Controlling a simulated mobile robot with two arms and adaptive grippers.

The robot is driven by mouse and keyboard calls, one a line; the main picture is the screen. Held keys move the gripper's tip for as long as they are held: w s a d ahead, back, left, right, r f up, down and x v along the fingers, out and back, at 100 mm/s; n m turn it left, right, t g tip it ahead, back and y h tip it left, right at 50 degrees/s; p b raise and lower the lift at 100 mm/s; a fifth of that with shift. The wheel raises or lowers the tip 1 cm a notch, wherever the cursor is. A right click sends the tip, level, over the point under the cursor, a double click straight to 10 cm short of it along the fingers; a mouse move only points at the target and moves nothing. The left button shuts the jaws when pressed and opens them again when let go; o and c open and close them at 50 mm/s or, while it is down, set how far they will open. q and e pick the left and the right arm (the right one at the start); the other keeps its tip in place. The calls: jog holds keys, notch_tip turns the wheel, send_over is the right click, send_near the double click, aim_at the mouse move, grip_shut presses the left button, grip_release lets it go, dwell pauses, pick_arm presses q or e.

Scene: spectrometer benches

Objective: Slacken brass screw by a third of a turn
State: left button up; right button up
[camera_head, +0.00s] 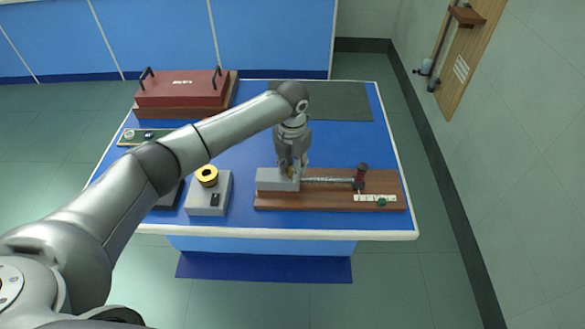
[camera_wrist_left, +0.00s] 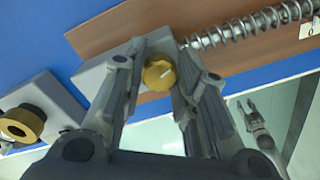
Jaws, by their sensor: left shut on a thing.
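The brass screw (camera_wrist_left: 158,76) shows in the left wrist view as a round golden head with a pale mark on it. It sits on a grey block (camera_head: 272,180) at the left end of a wooden board (camera_head: 300,202). My left gripper (camera_head: 291,166) points down over the block, and its fingers (camera_wrist_left: 159,72) stand on both sides of the screw head, shut on it. In the head view the gripper mostly hides the screw. My right gripper is not seen in the head view; a gripper-like shape (camera_wrist_left: 258,122) shows at the right of the left wrist view.
A spring (camera_head: 328,180) runs from the block to a dark red-topped post (camera_head: 361,175). A white scale with a green piece (camera_head: 381,202) lies beside it. A grey box with a yellow ring (camera_head: 207,176) stands left. A red case (camera_head: 180,88) and a dark mat (camera_head: 335,101) lie behind.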

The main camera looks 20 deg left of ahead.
aim_at(291, 169)
pick_arm(q)
jog(key=n, duration=0.3)
jog(key=shift+a+n, duration=0.1)
jog(key=shift+n, duration=0.3)
jog(key=n, duration=0.3)
jog(key=shift+n+b, duration=0.3)
jog(key=n, duration=0.6)
jog(key=shift+n, duration=0.3)
jog(key=o, duration=1)
jog(key=shift+r, duration=0.15)
notch_tip(291, 169, up, 12)
jog(key=shift+f, duration=0.1)
